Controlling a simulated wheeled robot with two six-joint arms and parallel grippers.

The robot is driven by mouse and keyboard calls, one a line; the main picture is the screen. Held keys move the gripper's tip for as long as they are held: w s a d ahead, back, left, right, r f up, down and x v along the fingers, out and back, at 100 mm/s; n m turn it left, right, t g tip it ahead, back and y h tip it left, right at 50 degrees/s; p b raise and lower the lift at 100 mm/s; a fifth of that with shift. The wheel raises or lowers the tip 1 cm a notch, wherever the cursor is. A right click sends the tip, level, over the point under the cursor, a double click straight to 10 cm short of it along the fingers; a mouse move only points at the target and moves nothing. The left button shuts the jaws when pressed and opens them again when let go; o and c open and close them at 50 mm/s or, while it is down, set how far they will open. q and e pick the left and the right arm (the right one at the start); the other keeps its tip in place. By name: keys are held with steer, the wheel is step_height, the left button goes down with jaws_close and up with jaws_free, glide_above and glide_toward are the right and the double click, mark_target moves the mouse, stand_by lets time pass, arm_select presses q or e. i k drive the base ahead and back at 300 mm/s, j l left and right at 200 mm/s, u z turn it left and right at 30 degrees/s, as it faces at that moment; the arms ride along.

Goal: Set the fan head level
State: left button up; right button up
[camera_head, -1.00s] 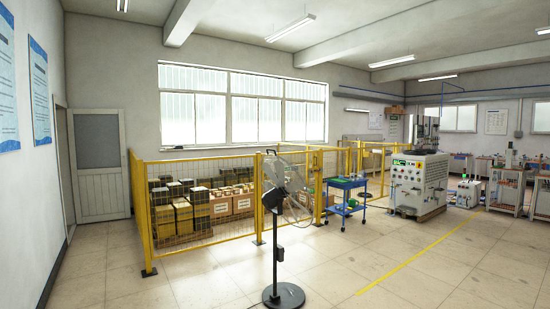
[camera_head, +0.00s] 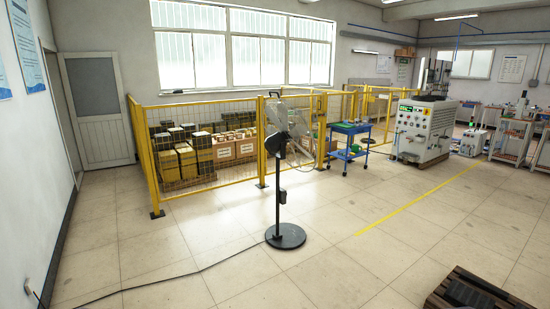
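The pedestal fan stands upright on the tiled floor near the middle of the head view, on a black round base (camera_head: 285,236) with a thin black pole. Neither of my grippers shows in the view.
A yellow mesh fence (camera_head: 215,150) encloses stacked boxes behind the fan. A blue cart (camera_head: 347,150) and a white machine (camera_head: 422,132) stand to the right. A black cable (camera_head: 170,285) crosses the floor at left; a dark pallet (camera_head: 470,292) lies front right. Open floor surrounds the fan.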

mark_target(273, 143)
steer(key=i, duration=1.15)
steer(key=i+z, duration=0.1)
steer(key=i, duration=1.05)
steer(key=i+j, duration=0.15)
steer(key=i, duration=1)
